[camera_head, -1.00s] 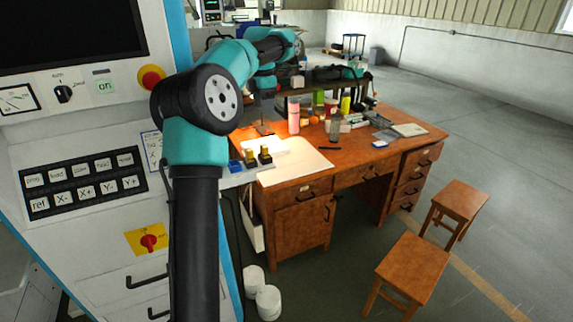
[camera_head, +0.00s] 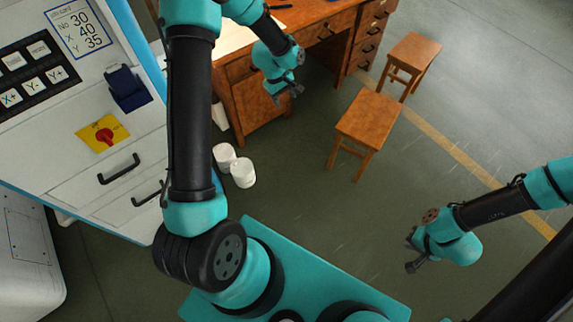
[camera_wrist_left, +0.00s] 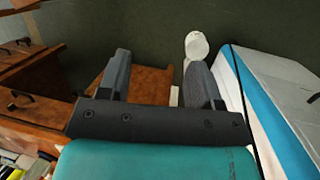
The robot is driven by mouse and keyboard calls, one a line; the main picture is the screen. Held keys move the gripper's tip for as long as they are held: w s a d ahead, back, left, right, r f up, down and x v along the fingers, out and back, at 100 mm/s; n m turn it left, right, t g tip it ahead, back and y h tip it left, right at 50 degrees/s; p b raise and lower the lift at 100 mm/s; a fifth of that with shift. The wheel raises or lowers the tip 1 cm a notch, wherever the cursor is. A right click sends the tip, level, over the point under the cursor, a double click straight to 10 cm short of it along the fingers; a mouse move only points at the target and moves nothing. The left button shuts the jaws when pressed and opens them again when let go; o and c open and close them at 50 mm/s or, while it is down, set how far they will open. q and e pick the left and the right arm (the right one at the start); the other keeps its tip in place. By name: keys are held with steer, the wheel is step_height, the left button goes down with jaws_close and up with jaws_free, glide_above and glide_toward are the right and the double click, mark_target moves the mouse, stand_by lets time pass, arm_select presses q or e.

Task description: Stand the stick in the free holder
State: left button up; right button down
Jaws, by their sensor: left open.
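My left gripper (camera_head: 288,96) hangs in front of the wooden desk, in the head view. It is open. The left wrist view shows its two dark fingers (camera_wrist_left: 158,62) apart with nothing between them. My right gripper (camera_head: 409,254) is over the floor at the right, its fingers apart and empty. I cannot make out the stick in either current view. A dark blue box-like piece (camera_head: 128,88) sits on the machine's front; I cannot tell whether it is the free holder.
White containers (camera_head: 243,173) stand on the floor beside the machine (camera_head: 75,190). Open floor lies in the middle.

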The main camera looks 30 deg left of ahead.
arm_select(q)
steer(key=s+d+f+m, duration=0.5)
steer(key=s+d+f, duration=0.1)
steer(key=s, duration=0.5)
steer(key=s+d+f+m, duration=0.6)
steer(key=s+d, duration=0.1)
steer(key=s, duration=0.3)
steer(key=shift+s+d+f+h, duration=0.2)
steer(key=shift+s+d+h, duration=0.1)
steer(key=shift+s+h, duration=0.1)
